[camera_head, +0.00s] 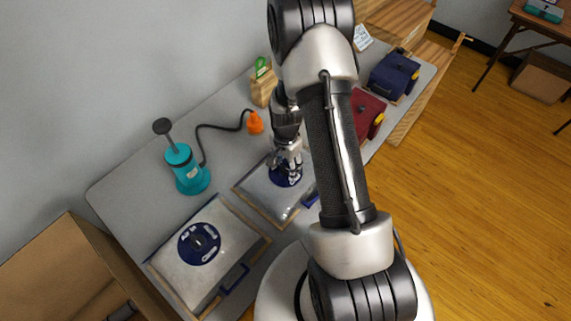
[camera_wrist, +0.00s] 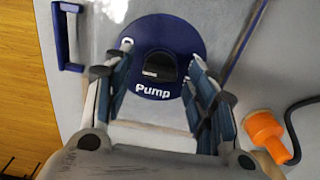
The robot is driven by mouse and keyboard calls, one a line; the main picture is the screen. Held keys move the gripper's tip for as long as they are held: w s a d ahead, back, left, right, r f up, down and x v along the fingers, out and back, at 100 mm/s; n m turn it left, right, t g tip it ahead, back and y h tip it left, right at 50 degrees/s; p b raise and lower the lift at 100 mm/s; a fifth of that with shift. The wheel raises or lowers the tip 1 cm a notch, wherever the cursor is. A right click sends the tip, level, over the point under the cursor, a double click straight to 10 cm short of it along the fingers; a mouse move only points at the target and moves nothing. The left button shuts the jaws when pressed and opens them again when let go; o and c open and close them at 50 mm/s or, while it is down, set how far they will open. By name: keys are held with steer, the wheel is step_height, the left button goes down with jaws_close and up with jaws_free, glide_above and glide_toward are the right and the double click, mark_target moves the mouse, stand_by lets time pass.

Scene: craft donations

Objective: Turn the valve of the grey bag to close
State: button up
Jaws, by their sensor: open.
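Two pale grey bags lie on the table. One bag (camera_head: 262,201) is under my gripper, and the other bag (camera_head: 177,271) lies at the front left with its round dark blue valve plate (camera_head: 186,250) in clear view. In the wrist view, the valve under my gripper is a dark blue disc (camera_wrist: 181,37) with a black knob (camera_wrist: 160,66) and the word "Pump" on it. My gripper (camera_wrist: 161,60) is open, one finger on each side of the knob. My gripper (camera_head: 286,172) partly hides this valve in the head view.
A teal hand pump (camera_head: 183,165) stands at the back left, its black hose ending in an orange nozzle (camera_head: 254,122). A red bag (camera_head: 368,112) and a navy bag (camera_head: 391,75) lie farther right. A cardboard box (camera_head: 75,265) is at lower left.

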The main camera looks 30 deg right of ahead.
step_height(320, 180, up, 12)
stand_by(0.5)
stand_by(0.3)
step_height(320, 180, up, 8)
steer(key=n+t, duration=0.1)
steer(key=n, duration=0.1)
glide_above(285, 168)
steer(key=a, duration=0.2)
steer(key=s+a+r+n+t, duration=0.1)
steer(key=s+a+r+n, duration=0.4)
steer(key=r, duration=0.5)
steer(key=s+a+r+n+t, duration=0.1)
steer(key=s+a+r+n, duration=0.1)
steer(key=s, duration=0.5)
steer(key=s+a+r+n+t, duration=0.1)
steer(key=s+a+r+n, duration=0.2)
steer(key=s+r+n, duration=0.2)
steer(key=s, duration=0.3)
steer(key=shift+r+t, duration=0.15)
steer(key=shift+t, duration=0.15)
